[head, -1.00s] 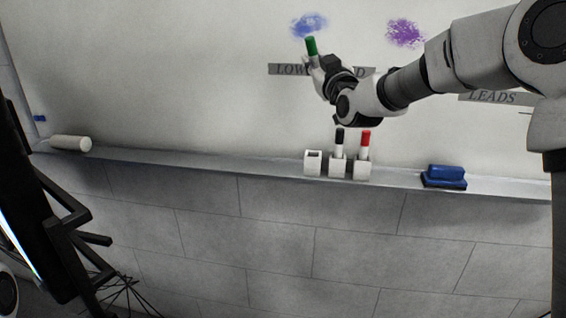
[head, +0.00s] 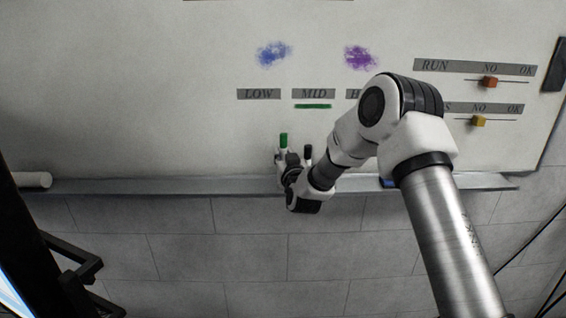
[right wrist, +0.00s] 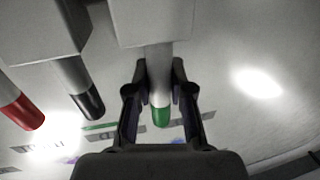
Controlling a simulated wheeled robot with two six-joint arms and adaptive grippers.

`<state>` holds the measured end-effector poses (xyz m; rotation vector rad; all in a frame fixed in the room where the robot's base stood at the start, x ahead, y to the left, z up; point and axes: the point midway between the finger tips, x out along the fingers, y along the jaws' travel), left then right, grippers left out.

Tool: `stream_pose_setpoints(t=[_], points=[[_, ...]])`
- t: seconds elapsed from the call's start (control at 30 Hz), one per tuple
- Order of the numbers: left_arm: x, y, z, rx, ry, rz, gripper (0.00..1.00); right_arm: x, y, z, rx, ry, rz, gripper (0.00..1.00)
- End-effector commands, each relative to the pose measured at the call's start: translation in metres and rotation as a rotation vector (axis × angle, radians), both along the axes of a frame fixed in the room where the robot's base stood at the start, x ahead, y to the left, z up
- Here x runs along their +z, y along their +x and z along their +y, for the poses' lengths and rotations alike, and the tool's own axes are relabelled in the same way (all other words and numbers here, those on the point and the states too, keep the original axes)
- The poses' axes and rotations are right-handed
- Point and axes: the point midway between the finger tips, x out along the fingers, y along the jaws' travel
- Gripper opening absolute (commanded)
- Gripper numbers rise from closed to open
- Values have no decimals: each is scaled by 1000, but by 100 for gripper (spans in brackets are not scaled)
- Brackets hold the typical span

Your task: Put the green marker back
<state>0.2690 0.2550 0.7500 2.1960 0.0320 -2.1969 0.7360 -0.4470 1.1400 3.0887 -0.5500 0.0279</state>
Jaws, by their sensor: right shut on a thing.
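The green marker (head: 283,141), white with a green cap, stands upright at the board's ledge. My right gripper (head: 281,158) is shut on its white body. In the right wrist view the marker (right wrist: 158,75) lies between the two fingers (right wrist: 160,105), and its capless end meets a white holder block (right wrist: 150,22). I cannot tell how deep it sits in the block. The black marker (head: 308,152) stands just right of it, and also shows in the right wrist view (right wrist: 88,100) in its own block. My left gripper is not in view.
A white cylinder (head: 32,180) lies on the ledge (head: 150,187) at left; the ledge between is clear.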

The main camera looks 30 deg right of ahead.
Motion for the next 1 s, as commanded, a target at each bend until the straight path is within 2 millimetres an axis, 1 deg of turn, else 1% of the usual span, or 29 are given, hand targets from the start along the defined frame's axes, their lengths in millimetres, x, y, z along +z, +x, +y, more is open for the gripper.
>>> stream_pose_setpoints(t=[0.03,0.1,0.33,0.73,0.83,0.87,0.9,0.93,1.0], points=[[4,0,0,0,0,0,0,-16,-1,0,0,3,19,0],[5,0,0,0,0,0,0,-24,-2,0,0,4,19,0],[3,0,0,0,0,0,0,-25,-1,0,0,3,14,0],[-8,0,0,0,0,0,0,-37,-1,0,0,3,13,0],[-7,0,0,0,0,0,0,-37,-1,0,0,3,14,0],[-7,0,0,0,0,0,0,-37,-1,0,0,3,14,27],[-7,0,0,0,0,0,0,-37,-1,0,0,3,15,41],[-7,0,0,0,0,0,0,-37,-1,0,0,3,15,45],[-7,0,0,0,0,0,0,-37,-1,0,0,4,16,45]])
